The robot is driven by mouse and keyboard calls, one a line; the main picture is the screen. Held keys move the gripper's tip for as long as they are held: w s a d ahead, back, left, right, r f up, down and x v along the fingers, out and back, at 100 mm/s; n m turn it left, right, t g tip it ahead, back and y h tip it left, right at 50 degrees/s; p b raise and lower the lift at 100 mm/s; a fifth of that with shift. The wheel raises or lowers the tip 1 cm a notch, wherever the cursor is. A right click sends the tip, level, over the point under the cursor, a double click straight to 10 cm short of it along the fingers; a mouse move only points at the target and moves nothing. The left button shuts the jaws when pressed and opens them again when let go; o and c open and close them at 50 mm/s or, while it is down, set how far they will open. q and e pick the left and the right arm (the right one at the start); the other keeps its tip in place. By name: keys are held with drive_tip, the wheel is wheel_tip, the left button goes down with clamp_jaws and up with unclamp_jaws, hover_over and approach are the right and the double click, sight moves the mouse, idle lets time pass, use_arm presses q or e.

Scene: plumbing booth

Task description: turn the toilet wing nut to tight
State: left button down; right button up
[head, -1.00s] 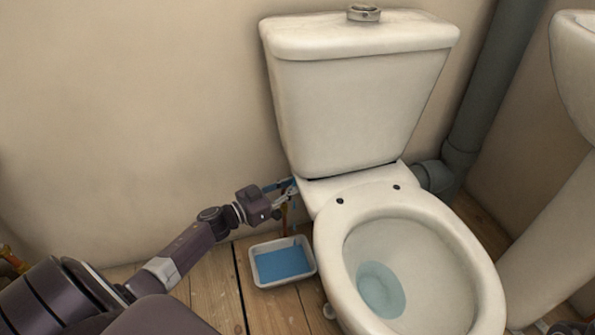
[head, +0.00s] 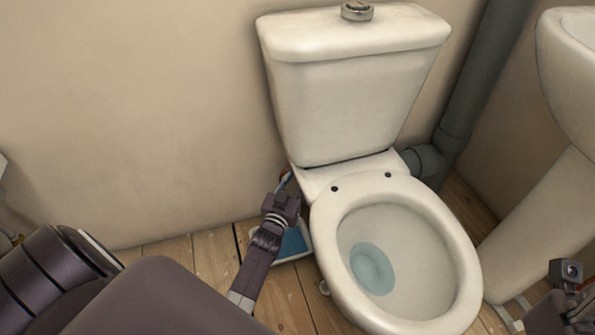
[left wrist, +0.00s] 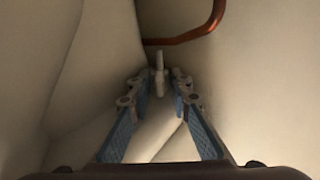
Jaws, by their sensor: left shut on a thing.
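The toilet (head: 345,95) stands against the wall, with its cistern above the bowl. My left gripper (head: 286,180) reaches in at the left side of the toilet, low under the cistern. Its blue-padded fingers (left wrist: 159,82) show in the left wrist view, on either side of a pale upright wing nut (left wrist: 159,60), and are shut on it. The wing nut is hidden in the head view. My right gripper (head: 567,285) is only partly in view at the lower right, and its fingers cannot be made out.
A shallow white tray (head: 296,257) of blue water lies on the wooden floor below my left gripper. A copper pipe (left wrist: 190,38) runs beyond the fingers. A basin (head: 575,75) on a pedestal and a grey waste pipe (head: 470,90) stand at the right.

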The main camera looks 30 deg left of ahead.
use_arm(q)
drive_tip(key=shift+y, duration=0.3)
drive_tip(key=c, duration=2.1)
unclamp_jaws()
drive_tip(key=shift+v, duration=3.8)
drive_tip(key=shift+w+d, duration=0.1)
